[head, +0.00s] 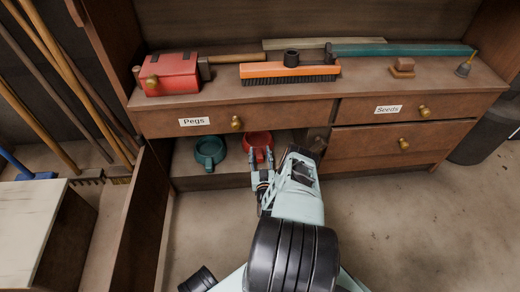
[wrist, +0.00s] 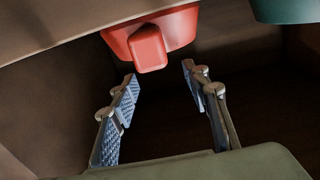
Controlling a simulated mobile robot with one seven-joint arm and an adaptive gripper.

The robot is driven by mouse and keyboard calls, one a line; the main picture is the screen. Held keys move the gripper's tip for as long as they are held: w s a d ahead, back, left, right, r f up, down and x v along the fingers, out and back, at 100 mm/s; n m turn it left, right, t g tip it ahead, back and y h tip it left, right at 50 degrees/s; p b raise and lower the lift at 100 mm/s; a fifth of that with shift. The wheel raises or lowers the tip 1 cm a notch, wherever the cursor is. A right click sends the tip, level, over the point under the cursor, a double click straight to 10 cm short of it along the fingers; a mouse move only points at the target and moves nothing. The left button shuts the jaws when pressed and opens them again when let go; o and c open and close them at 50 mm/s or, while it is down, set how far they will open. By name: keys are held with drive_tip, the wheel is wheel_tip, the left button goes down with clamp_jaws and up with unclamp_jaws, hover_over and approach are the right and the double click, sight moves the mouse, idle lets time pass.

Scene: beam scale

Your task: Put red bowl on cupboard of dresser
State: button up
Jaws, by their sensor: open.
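The red bowl (head: 257,139) sits in the open cupboard at the lower left of the dresser (head: 230,120), to the right of a teal bowl (head: 209,150). In the wrist view, the red bowl (wrist: 178,27) is at the top, with its blocky red handle (wrist: 149,48) pointing toward my gripper. My gripper (head: 261,160) reaches into the cupboard opening just in front of the red bowl. Its fingers are spread and empty in the wrist view (wrist: 160,74), with the handle just beyond the fingertips.
The Pegs drawer (head: 215,122) is directly above the cupboard opening. An opened door panel (head: 143,225) stands at its left, and shut drawers (head: 385,143) are at its right. A red box (head: 172,74) and an orange brush (head: 285,73) lie on the dresser top.

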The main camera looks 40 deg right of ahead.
wheel_tip(320, 180, up, 10)
idle(0.6)
idle(0.4)
